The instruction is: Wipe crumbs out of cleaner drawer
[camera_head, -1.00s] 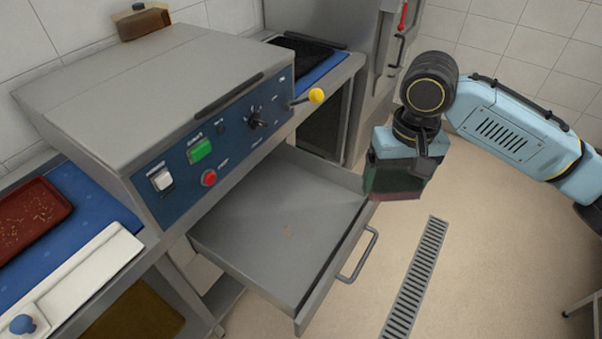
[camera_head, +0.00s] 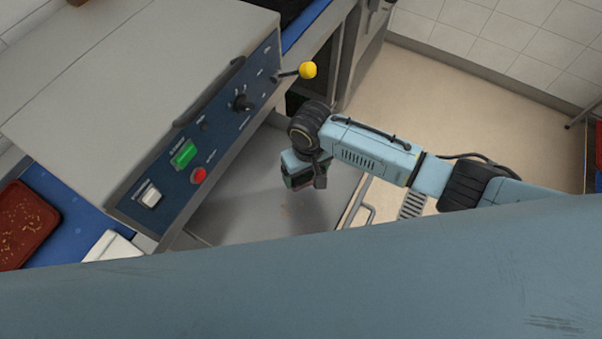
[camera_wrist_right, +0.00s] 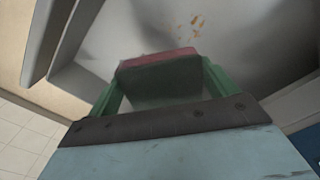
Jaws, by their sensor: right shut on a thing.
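The cleaner drawer (camera_head: 225,215) is pulled out below the machine's blue control panel. A few small brownish crumbs (camera_head: 284,209) lie on its grey floor; they also show, blurred, at the top of the right wrist view (camera_wrist_right: 190,28). My right gripper (camera_head: 300,185) is over the drawer, close to the crumbs. Its green fingers are shut on a block with a dark red face, probably a sponge (camera_wrist_right: 158,75), in the right wrist view. I cannot tell whether the block touches the drawer floor. My left gripper is not in view.
The machine (camera_head: 130,75) overhangs the drawer's back, with a yellow-knobbed lever (camera_head: 307,70) sticking out above. The drawer handle (camera_head: 365,213) is at the right. A red tray with crumbs (camera_head: 25,225) sits at the left. A blue part of my body hides the bottom.

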